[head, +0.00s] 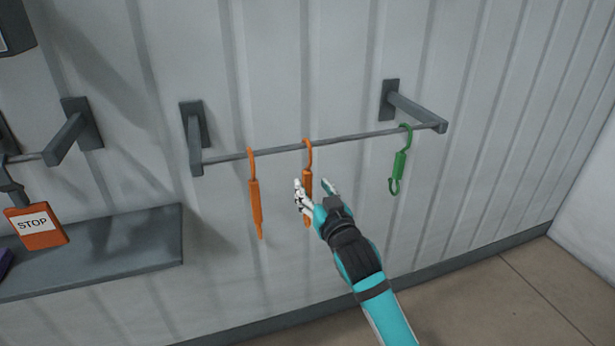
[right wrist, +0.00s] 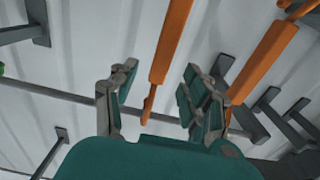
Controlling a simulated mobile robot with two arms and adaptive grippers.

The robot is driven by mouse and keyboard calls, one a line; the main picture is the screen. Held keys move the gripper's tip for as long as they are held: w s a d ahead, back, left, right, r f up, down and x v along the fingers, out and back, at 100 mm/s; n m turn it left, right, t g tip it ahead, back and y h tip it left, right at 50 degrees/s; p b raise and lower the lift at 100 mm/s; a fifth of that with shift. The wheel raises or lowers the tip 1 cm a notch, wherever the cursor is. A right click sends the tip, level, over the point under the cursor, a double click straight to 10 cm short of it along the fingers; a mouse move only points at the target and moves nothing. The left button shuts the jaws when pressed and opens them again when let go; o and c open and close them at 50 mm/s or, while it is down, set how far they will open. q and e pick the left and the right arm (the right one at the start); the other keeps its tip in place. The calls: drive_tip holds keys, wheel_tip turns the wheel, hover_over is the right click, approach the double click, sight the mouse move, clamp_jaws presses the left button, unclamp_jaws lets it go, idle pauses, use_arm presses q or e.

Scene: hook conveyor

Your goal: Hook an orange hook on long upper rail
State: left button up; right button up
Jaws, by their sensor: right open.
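A long grey rail (head: 355,138) runs between two wall brackets in the head view. Two orange hooks hang from it: one at the left (head: 256,205) and one nearer the middle (head: 308,157). My right gripper (head: 316,186) is open in front of the middle orange hook and partly hides its lower body. In the right wrist view one orange hook (right wrist: 171,42) shows in the gap between the open fingers (right wrist: 157,85). I cannot tell whether they touch it. The other orange hook (right wrist: 262,62) shows to the right. My left gripper is not in view.
A green hook (head: 400,165) hangs near the rail's right end. At the left are a grey shelf (head: 130,245), an orange STOP tag (head: 36,226) and another bracket (head: 75,130). The wall between the middle orange hook and the green one is clear.

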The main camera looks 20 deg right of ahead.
sight(309, 182)
drive_tip(key=shift+w+a, duration=0.1)
drive_tip(key=shift+w, duration=2.25)
clamp_jaws()
